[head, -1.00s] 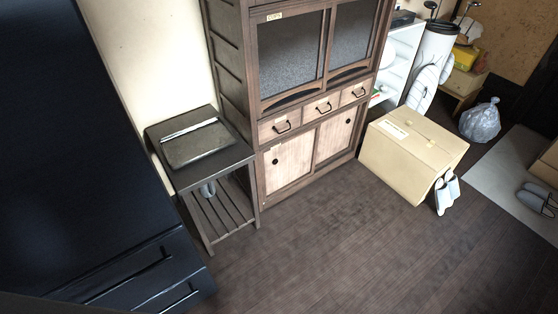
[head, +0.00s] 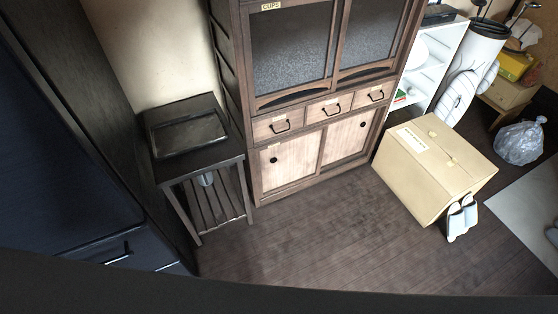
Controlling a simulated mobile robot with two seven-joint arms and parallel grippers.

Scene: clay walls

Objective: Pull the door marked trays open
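A brown wooden cabinet (head: 228,75) stands against the wall at the centre top. Its upper left glass door (head: 290,50) bears a tag (head: 270,6) that reads CUPS. An upper right glass door (head: 375,38) is beside it. Below a row of three small drawers are two pale lower doors, a left one (head: 290,170) and a right one (head: 346,138), each with a dark round pull. A small tag (head: 274,146) on the lower left door is too small to read. All these doors look shut. I cannot read the word trays anywhere. Neither gripper is in view.
A dark side table (head: 200,165) stands left of the cabinet, beside a large dark blue unit (head: 60,150). The floor (head: 320,235) before the cabinet is clear.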

